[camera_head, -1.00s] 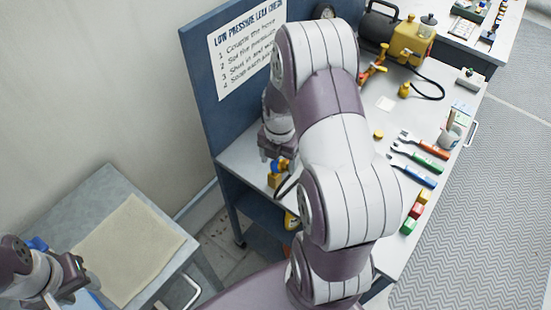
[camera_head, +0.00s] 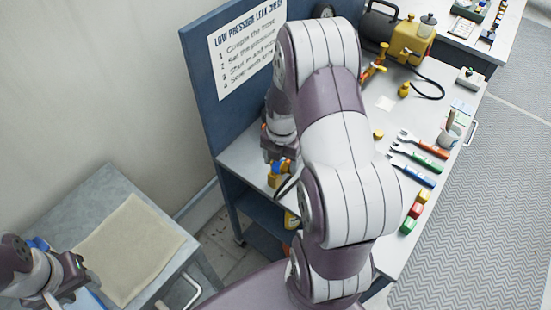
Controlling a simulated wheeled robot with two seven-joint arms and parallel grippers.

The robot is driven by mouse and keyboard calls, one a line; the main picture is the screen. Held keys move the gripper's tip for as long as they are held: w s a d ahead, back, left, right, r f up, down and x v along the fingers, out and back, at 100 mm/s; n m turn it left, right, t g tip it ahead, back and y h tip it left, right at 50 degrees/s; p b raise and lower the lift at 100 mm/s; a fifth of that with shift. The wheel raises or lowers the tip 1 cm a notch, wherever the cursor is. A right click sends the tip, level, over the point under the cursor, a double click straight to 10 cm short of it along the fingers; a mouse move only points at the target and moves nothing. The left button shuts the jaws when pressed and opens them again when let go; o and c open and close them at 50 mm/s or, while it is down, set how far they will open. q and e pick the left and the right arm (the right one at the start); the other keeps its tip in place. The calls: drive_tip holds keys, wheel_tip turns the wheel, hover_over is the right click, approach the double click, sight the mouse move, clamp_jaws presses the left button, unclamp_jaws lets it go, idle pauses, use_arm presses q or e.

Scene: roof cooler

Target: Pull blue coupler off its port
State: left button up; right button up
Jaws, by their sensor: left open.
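The blue coupler (camera_head: 277,166) sits at the yellow port (camera_head: 274,180) near the left edge of the workbench. My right gripper (camera_head: 280,158) points down right over the coupler and partly covers it. Its fingers are small and partly hidden, so I cannot tell whether they are open or closed on the coupler. My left gripper (camera_head: 88,280) is open at the lower left, beside the side table and far from the coupler.
My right arm covers the middle of the workbench (camera_head: 240,155). Wrenches (camera_head: 425,144) and coloured blocks (camera_head: 415,210) lie to its right. A yellow compressor (camera_head: 410,40) stands behind. A blue panel with a sign (camera_head: 245,50) rises close behind my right gripper. A beige mat (camera_head: 130,250) covers the side table.

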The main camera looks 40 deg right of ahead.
sight(282, 162)
drive_tip(key=c, duration=0.9)
drive_tip(key=o, duration=1.2)
drive_tip(key=shift+o, duration=0.2)
wheel_tip(282, 162, up, 13)
drive_tip(key=shift+f, duration=0.15)
